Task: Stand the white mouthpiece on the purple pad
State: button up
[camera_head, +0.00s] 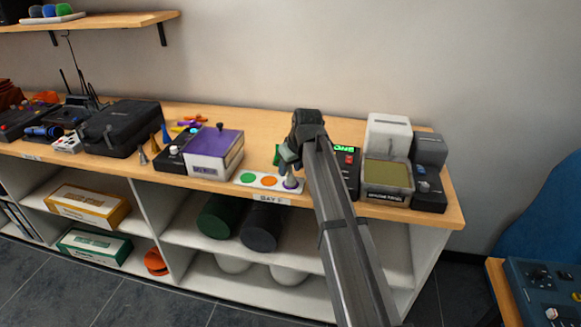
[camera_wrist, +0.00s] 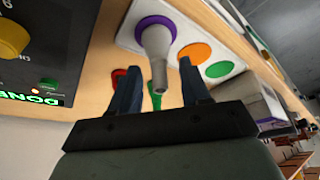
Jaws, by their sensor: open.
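The white mouthpiece (camera_wrist: 157,42), a pale tapered piece, stands on the purple pad (camera_wrist: 141,24) in the wrist view. Its wide end is down on the purple disc and its narrow end points up toward my gripper. In the head view the mouthpiece (camera_head: 290,181) shows small on the purple pad (camera_head: 297,187), at the right end of the white strip. My gripper (camera_wrist: 159,64) is open, with one finger on each side of the mouthpiece and visible gaps between. In the head view my gripper (camera_head: 289,160) is just above it.
The white strip (camera_head: 258,187) also carries an orange and a green disc. A purple-topped box (camera_head: 215,150) stands to the left. A black device with a lit green display (camera_head: 345,150) and a bin (camera_head: 386,178) stand to the right. The bench's front edge is close.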

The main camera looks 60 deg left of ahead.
jog(key=v, duration=1.2)
jog(key=w+d+f+m+h, duration=0.2)
jog(key=w+d+f+m, duration=0.25)
jog(key=d+f, duration=1.15)
jog(key=w+d+f+m+h, duration=0.1)
jog(key=w+d+f+m, duration=0.3)
jog(key=d+f, duration=1.15)
jog(key=w+d+f+m+h, duration=0.25)
jog(key=w+d+f, duration=0.35)
jog(key=d+f, duration=1.05)
jog(key=s+d+f+m+g, duration=0.2)
jog(key=s+d+f, duration=0.25)
jog(key=d, duration=0.55)
jog(key=s+d+f+m+g, duration=0.1)
jog(key=s+d+f, duration=0.35)
jog(key=d, duration=0.55)
jog(key=s+d+f+m+g, duration=0.1)
jog(key=s+d+f, duration=0.1)
jog(key=s+d, duration=0.2)
jog(key=s+d+f+m+g, duration=0.1)
jog(key=s+d+f, duration=0.2)
jog(key=s, duration=0.5)
jog(key=s+d+f+m+g+y, duration=0.1)
jog(key=s+d+f+m, duration=0.1)
jog(key=s, duration=0.4)
jog(key=d+f, duration=0.1)
jog(key=d, duration=0.1)
jog(key=shift+d+f+g, duration=0.2)
jog(key=shift+d+g, duration=0.1)
jog(key=shift+g, duration=0.1)
